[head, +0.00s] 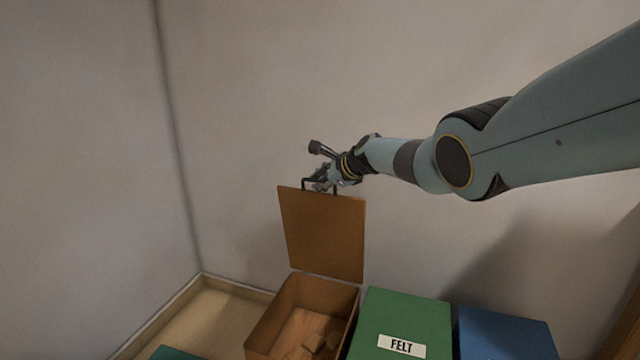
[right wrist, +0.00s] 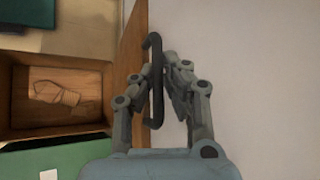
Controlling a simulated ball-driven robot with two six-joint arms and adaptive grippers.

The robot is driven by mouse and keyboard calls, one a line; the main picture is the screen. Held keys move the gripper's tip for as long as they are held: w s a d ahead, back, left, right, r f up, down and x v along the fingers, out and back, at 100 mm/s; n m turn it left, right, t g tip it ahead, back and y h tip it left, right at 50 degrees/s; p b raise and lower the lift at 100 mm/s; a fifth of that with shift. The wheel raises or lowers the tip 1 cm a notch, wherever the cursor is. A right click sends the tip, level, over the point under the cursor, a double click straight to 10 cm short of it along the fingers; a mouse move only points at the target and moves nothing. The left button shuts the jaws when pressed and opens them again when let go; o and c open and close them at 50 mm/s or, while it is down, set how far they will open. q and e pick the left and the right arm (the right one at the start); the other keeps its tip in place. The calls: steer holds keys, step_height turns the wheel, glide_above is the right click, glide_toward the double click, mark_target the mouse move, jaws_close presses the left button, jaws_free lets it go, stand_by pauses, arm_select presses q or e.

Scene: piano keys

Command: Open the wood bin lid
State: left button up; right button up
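The wood bin (head: 262,328) is an open brown box at the lower middle of the head view, with light wood pieces inside. Its lid (head: 323,235) stands nearly upright at the back of the bin. A dark bar handle (head: 307,184) is at the lid's top edge; it also shows in the right wrist view (right wrist: 156,112). My right gripper (head: 323,180) is at this handle, with its fingers close in on both sides of the bar. The wrist view also shows the lid edge-on (right wrist: 130,60) and the bin (right wrist: 55,137). My left gripper is out of view.
A green bin lid labelled FELT (head: 410,315) and a blue bin lid (head: 505,335) are shut to the right of the wood bin. A teal surface (head: 173,353) shows at the bottom left. The wall (head: 250,100) stands close behind the raised lid.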

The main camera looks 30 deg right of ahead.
steer(key=o, duration=0.5)
steer(key=shift+r, duration=0.1)
steer(key=shift+c, duration=0.2)
steer(key=shift+s, duration=0.15)
steer(key=shift+s+d+r, duration=0.2)
steer(key=shift+s+r, duration=0.15)
steer(key=shift+s, duration=0.05)
steer(key=a+v, duration=0.1)
steer(key=v, duration=0.9)
steer(key=shift+s+d+r, duration=0.15)
steer(key=shift+s+d, duration=0.15)
steer(key=shift+d, duration=0.1)
